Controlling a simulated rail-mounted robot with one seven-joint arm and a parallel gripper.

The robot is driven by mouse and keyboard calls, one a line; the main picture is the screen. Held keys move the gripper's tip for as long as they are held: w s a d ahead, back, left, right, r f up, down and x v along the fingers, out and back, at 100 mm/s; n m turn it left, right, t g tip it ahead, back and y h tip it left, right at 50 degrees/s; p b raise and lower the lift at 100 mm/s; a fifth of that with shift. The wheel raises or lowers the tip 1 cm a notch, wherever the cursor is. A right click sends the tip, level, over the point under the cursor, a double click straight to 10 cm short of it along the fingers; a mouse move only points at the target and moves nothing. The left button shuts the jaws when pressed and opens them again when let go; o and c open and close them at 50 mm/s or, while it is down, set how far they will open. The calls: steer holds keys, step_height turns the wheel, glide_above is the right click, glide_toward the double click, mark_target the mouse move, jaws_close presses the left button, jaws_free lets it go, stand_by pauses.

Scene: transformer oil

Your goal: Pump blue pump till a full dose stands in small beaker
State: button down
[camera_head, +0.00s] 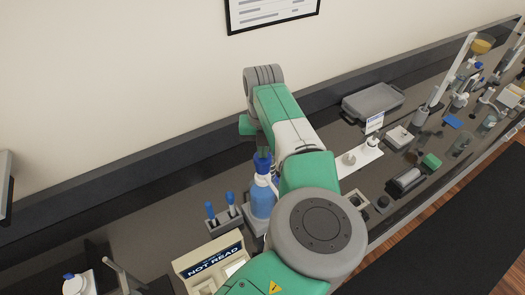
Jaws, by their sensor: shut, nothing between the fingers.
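The blue pump (262,200) is a bottle of blue liquid with a white shoulder and a blue pump head. It stands upright on the bench, just left of my arm. My gripper (263,151) is small and dark here, pointing down right above the pump head. It is shut with nothing held. I cannot tell whether its fingertips touch the head. I cannot make out the small beaker; my arm covers the bench to the right of the bottle.
A grey rack (223,222) with blue-capped tubes stands left of the bottle. A grey case (372,102) lies further back, and crowded glassware fills the right end. The bench at left is mostly bare.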

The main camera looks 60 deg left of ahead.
stand_by(0.3)
steer(key=shift+r+p, duration=0.7)
steer(key=shift+r, duration=0.35)
step_height(320, 180, up, 7)
steer(key=p, duration=0.4)
steer(key=shift+p, duration=0.3)
